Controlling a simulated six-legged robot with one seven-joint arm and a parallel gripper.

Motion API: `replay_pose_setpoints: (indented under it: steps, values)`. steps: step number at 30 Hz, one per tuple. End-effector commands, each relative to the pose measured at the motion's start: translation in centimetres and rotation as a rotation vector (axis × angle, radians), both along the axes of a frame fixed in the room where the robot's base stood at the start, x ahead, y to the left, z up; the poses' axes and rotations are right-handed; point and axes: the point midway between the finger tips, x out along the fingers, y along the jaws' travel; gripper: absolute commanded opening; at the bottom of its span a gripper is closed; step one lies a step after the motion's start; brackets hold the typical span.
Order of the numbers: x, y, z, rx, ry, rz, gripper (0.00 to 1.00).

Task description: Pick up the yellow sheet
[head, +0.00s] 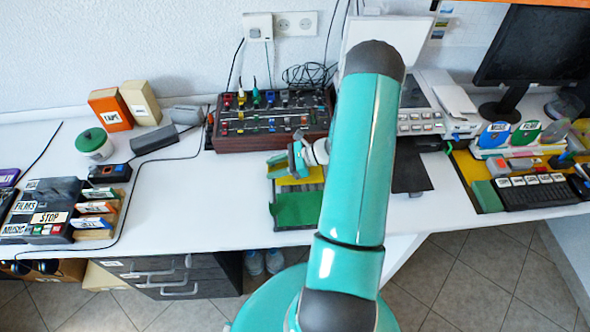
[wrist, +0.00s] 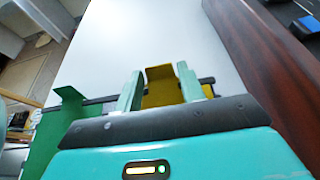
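In the wrist view the yellow sheet (wrist: 160,92) has a raised tab that shows between my two fingers. My gripper (head: 288,162) is low over the far part of the yellow sheet. In the wrist view its teal fingers stand apart, one on each side of the yellow tab. I cannot tell whether either finger touches it. The lower part of the sheet is hidden behind my gripper.
The dark red mixer panel (head: 268,122) stands close behind the sheets. The green sheet's raised tab (wrist: 68,95) is left of my fingers in the wrist view. A black disc rack (head: 50,210) stands at the left.

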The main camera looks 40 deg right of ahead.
Motion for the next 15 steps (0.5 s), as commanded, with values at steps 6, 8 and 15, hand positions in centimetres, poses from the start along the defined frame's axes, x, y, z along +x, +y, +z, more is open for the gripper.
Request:
replay_pose_setpoints:
  steps: [6, 8, 15]
  values:
    - [-0.02, -0.02, 0.01, 0.000, 0.000, 0.000, 0.10]
    - [-0.02, -0.03, 0.02, 0.000, 0.000, 0.000, 0.10]
    - [-0.02, -0.04, 0.10, 0.000, 0.000, 0.000, 0.10]
